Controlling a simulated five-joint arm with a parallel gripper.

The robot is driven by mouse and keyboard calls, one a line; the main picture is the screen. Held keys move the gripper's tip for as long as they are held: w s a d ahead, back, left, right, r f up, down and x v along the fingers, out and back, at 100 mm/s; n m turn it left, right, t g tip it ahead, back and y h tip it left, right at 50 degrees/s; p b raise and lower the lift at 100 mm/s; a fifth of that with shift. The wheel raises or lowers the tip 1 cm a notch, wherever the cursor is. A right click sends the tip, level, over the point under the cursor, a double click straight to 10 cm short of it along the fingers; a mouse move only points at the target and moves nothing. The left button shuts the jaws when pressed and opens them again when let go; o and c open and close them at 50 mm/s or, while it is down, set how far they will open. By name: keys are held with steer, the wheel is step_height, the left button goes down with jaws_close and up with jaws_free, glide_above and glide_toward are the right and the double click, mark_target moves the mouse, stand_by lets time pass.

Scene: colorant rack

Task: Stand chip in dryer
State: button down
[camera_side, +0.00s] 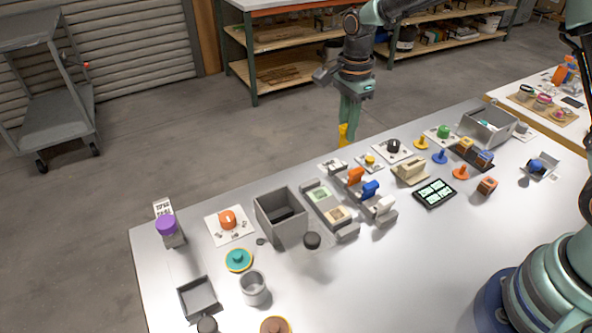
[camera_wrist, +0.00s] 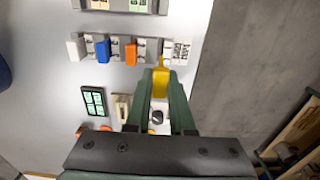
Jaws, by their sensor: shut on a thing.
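My gripper (camera_side: 349,118) is shut on a yellow piece (camera_side: 343,135), held up near the table's far edge. In the wrist view the yellow piece (camera_wrist: 160,82) sits between the two green fingers, its narrow tip pointing away from the gripper. I cannot tell whether it is the chip. A row of grey holders carries an orange (camera_side: 355,175), a blue (camera_side: 370,189) and a white piece (camera_side: 385,204); the end holder (camera_side: 333,167) has no coloured piece. A cream slotted block (camera_side: 410,171) stands to the right. I cannot tell for sure which thing is the dryer.
A grey tray with green and tan pads (camera_side: 345,232) and an open grey bin (camera_side: 270,225) stand left of the row. A black panel with pale squares (camera_side: 434,193) lies to the right. Several knobs and pegs surround it. The front middle of the table is clear.

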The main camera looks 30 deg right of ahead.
mark_target(345, 126)
step_height(345, 126, up, 10)
steer(key=shift+f, duration=0.2)
steer(key=shift+r, duration=0.35)
steer(key=s+a+f, duration=0.3)
steer(key=a+f, duration=0.2)
steer(key=a, duration=0.4)
steer(key=s+a+f, duration=0.3)
steer(key=a+f, duration=0.2)
steer(key=a, duration=0.5)
steer(key=shift+a+f, duration=0.25)
steer(key=shift+f, duration=0.1)
steer(key=shift+f, duration=0.1)
steer(key=shift+f, duration=2.6)
steer(key=shift+f, duration=1.3)
